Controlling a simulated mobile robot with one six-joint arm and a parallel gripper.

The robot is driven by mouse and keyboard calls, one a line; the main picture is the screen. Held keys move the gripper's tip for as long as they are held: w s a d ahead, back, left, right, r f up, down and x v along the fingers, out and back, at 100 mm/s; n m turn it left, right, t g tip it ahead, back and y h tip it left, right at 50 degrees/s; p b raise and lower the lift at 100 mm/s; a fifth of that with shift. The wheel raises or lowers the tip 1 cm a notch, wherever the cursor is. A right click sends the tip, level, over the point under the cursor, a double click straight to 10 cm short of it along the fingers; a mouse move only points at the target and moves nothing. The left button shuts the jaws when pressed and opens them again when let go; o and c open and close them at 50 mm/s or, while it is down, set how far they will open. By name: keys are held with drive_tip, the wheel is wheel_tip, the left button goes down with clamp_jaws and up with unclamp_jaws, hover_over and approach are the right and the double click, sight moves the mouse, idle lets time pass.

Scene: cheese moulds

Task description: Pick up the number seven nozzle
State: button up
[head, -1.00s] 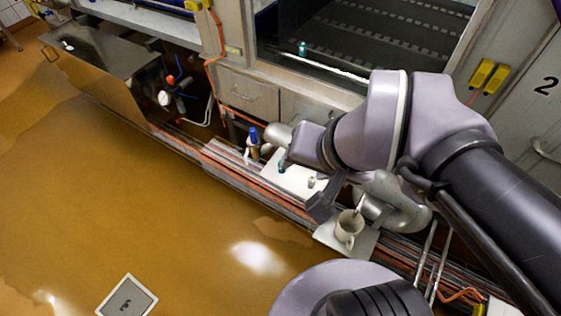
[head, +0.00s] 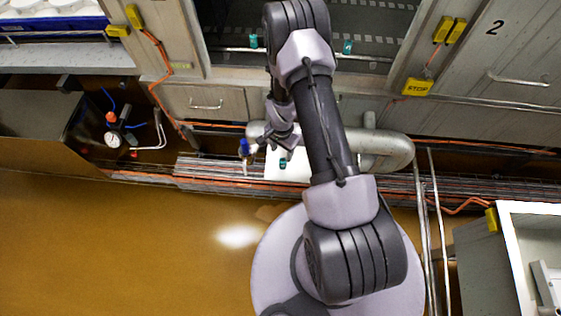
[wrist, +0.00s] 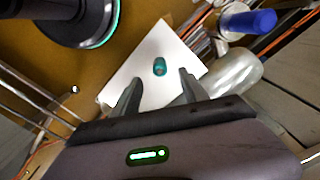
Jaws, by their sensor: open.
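A small teal nozzle-like piece (head: 283,163) stands on a white board (head: 272,171) beside the metal pipe. In the wrist view the teal piece (wrist: 160,67) shows just beyond and between my fingertips, on the white board (wrist: 150,42). No number can be read on it, so I cannot tell whether it is number seven. My gripper (wrist: 158,77) is open and empty, pointing down at the board. In the head view my gripper (head: 283,146) is just above the teal piece. Two more teal pieces, one at left (head: 253,41) and one at right (head: 347,47), are on the machine behind.
A blue-capped item (head: 244,148) stands close left of the board; its blue top (wrist: 262,20) shows in the wrist view. A thick metal pipe (head: 385,147) runs right behind the board. A gauge (head: 112,139) is at left. The brown floor (head: 120,230) is open.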

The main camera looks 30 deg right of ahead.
sight(282, 161)
drive_tip(key=f+b, duration=0.1)
drive_tip(key=f, duration=0.3)
drive_tip(key=f+b, duration=0.2)
drive_tip(key=f, duration=0.3)
drive_tip(key=shift+d+f, duration=0.2)
drive_tip(key=shift+f, duration=0.05)
drive_tip(key=shift+r, duration=0.15)
clamp_jaws()
